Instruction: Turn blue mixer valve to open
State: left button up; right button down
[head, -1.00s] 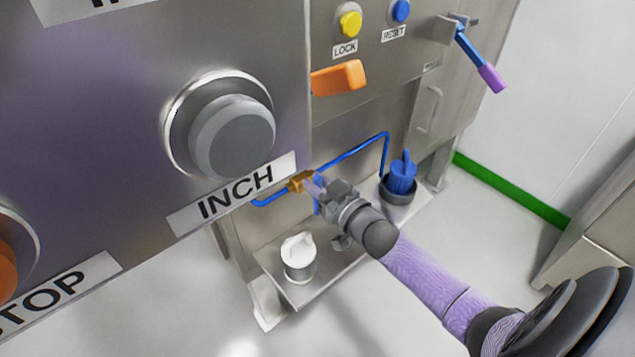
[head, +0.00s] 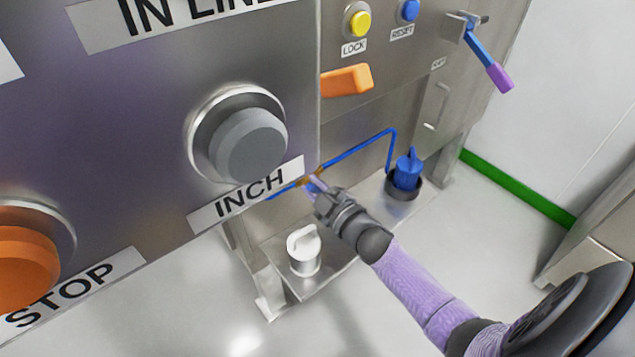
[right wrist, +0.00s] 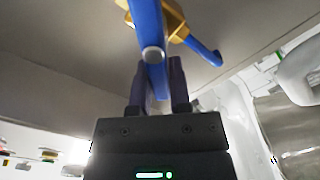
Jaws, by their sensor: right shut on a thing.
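The mixer valve has a brass body (head: 312,177) on a thin blue pipe (head: 350,153) below the INCH button. In the right wrist view the brass body (right wrist: 176,20) is at the top, with a blue lever (right wrist: 148,28) running down from it between my fingers. My right gripper (head: 317,187) reaches the valve from the lower right; it also shows in the right wrist view (right wrist: 159,88), shut on the blue lever. In the head view the gripper hides most of the lever. My left gripper is not in view.
The grey INCH button (head: 248,145) and orange STOP button (head: 28,268) protrude from the near panel. An orange handle (head: 347,80) sticks out above the valve. A white knob (head: 303,248) and blue-capped fitting (head: 406,172) stand on the lower ledge. A blue lever with purple grip (head: 498,77) is upper right.

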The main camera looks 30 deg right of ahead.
jog(key=shift+s+a+f+n+b, duration=0.15)
jog(key=shift+f+n+b, duration=0.25)
jog(key=shift+n, duration=1.05)
jog(key=shift+w+a+f+n+b, duration=0.15)
jog(key=shift+f+n+b, duration=0.3)
jog(key=shift+n, duration=1.05)
jog(key=shift+s+a+f+n+b, duration=0.15)
jog(key=shift+f+n+b, duration=0.25)
jog(key=shift+n, duration=1.05)
jog(key=c, duration=0.6)
grip_release()
jog(key=shift+o, duration=0.2)
jog(key=s+p, duration=0.3)
jog(key=s, duration=0.6)
jog(key=shift+s+d, duration=0.35)
jog(key=shift+s, duration=0.05)
